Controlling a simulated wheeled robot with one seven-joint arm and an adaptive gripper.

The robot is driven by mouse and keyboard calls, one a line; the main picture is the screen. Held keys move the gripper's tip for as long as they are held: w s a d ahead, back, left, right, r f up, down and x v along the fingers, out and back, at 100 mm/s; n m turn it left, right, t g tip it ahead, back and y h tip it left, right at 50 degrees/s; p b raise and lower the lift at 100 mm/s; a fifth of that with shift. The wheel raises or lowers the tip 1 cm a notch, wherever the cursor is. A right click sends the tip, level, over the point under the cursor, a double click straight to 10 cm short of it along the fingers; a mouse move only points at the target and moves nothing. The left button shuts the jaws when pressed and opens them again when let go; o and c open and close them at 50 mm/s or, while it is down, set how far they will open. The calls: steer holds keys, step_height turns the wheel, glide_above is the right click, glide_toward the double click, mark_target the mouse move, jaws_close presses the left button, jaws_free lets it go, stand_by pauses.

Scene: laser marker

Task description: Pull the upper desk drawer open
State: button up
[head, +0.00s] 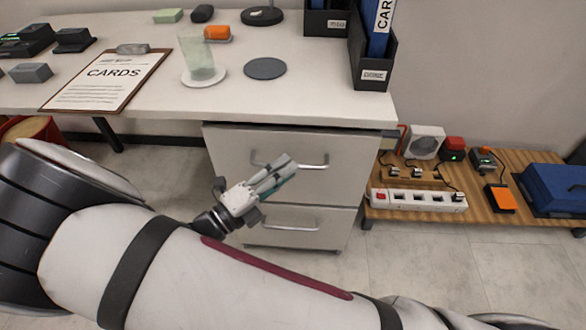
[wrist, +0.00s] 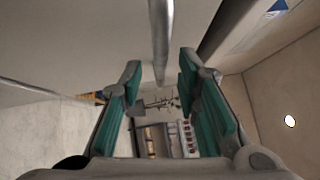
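The upper drawer (head: 228,148) is the top front of a pale grey cabinet under the desk and looks closed. Its metal bar handle (head: 318,165) runs across the front, partly hidden by my gripper (head: 283,170). In the wrist view the handle (wrist: 160,35) is a bar coming from the top edge, its end lying between the two fingertips. My gripper (wrist: 158,85) is open there, a teal-padded finger on each side of the bar with gaps. I cannot tell how deep the bar sits between them.
The lower drawer (head: 335,228) with its own handle (head: 290,226) is below. The desktop (head: 300,105) overhangs the cabinet and holds a clipboard (head: 100,85) and a glass (head: 198,60). A low wooden shelf (head: 425,208) with a power strip stands right. Floor in front of the cabinet is clear.

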steer(key=shift+b+x, duration=0.3)
steer(key=shift+x, duration=1.15)
jaws_close()
